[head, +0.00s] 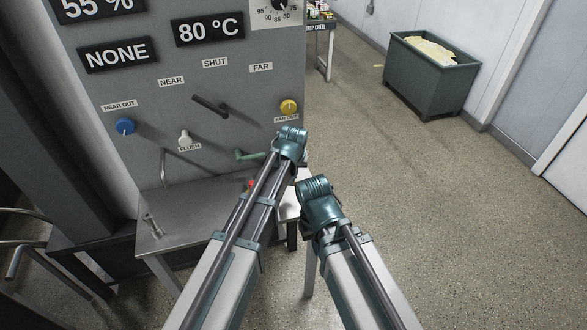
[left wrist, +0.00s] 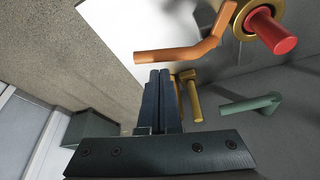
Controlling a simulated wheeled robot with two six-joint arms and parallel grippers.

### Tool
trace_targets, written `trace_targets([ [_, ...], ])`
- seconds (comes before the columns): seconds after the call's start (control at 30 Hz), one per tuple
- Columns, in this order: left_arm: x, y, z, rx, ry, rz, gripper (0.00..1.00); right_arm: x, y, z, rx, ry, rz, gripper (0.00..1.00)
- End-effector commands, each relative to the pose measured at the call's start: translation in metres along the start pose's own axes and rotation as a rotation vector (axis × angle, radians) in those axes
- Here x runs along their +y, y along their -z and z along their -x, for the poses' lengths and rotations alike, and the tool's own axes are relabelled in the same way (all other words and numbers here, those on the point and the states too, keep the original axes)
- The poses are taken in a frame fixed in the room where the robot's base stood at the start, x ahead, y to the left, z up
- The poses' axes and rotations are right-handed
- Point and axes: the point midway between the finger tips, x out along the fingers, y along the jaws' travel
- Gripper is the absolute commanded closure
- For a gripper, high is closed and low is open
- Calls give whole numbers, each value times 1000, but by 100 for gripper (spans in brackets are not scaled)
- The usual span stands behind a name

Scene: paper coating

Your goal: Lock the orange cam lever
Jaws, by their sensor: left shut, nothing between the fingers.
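The orange cam lever (left wrist: 180,52) shows in the left wrist view as a bent bar. Its free end points left, and its other end rises toward a brass ring (left wrist: 240,22) with a red knob (left wrist: 270,32). My left gripper (left wrist: 163,74) is shut and empty, its fingertips just below the lever's free end in the picture. I cannot tell if they touch it. In the head view the red knob (head: 251,184) is a small spot beside my left arm, which hides most of the lever. My right gripper is hidden behind its own arm.
A green handle (left wrist: 251,104) and a yellow-brass handle (left wrist: 193,95) lie close to the left fingers. The grey machine panel (head: 150,130) carries a blue knob (head: 125,126), a yellow knob (head: 289,107) and a black lever (head: 210,106). A green bin (head: 430,85) stands at the right wall.

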Motion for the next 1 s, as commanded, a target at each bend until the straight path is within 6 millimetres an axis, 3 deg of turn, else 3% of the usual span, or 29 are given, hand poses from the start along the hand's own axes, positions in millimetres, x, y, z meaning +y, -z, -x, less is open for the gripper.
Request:
trace_targets([
  [1.0,0,-11,3,0,-38,-103,100,0,0,-1,0,0,0,100],
])
